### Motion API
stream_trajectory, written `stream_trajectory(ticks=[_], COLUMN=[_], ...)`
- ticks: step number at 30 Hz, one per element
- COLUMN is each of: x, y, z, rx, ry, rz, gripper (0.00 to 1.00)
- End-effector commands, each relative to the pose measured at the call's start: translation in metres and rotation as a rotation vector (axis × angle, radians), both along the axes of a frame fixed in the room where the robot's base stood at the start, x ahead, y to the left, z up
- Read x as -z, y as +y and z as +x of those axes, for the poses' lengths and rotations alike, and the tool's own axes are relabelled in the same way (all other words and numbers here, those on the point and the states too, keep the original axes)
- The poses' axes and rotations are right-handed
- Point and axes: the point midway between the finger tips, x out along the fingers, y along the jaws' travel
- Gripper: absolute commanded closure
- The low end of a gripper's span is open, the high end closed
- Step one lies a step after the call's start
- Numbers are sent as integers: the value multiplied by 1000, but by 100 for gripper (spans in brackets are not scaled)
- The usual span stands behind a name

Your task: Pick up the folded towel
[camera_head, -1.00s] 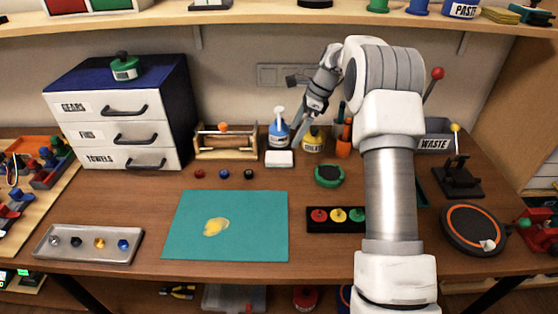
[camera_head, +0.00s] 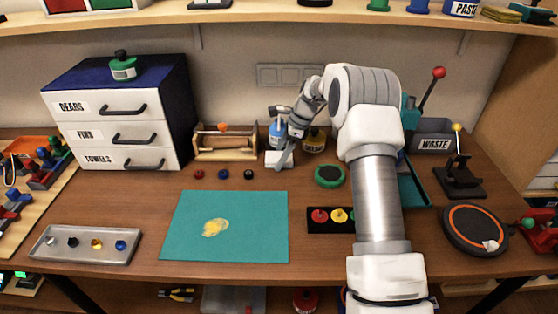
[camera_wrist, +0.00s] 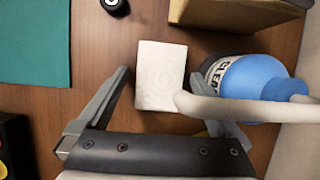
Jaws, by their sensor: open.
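The folded towel (camera_wrist: 160,75) is a small white rectangular block lying flat on the table in the wrist view. In the head view the towel (camera_head: 272,158) is partly hidden by my gripper (camera_head: 282,163). In the wrist view my gripper (camera_wrist: 168,115) is open, with one finger to the left of the towel and the other to its right. The right finger is largely hidden behind the white nozzle of the blue bottle. Nothing is held; whether the fingertips are at table height I cannot tell.
The blue cleaner bottle (camera_wrist: 250,80) stands close to the towel, its white nozzle (camera_wrist: 240,108) reaching over the right finger. A wooden roll holder (camera_head: 226,144) is left of the towel. A teal mat (camera_head: 255,235) with a yellow smear lies in front.

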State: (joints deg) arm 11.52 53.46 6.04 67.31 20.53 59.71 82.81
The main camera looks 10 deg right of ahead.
Motion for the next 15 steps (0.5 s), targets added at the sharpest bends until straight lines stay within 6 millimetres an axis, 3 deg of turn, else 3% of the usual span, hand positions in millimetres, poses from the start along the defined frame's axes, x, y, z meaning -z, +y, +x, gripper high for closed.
stream_trajectory(ticks=[2,15], x=[0,-1], y=[0,0], z=[0,0], rx=[0,0], ry=[0,0], rz=[0,0], gripper=[4,81])
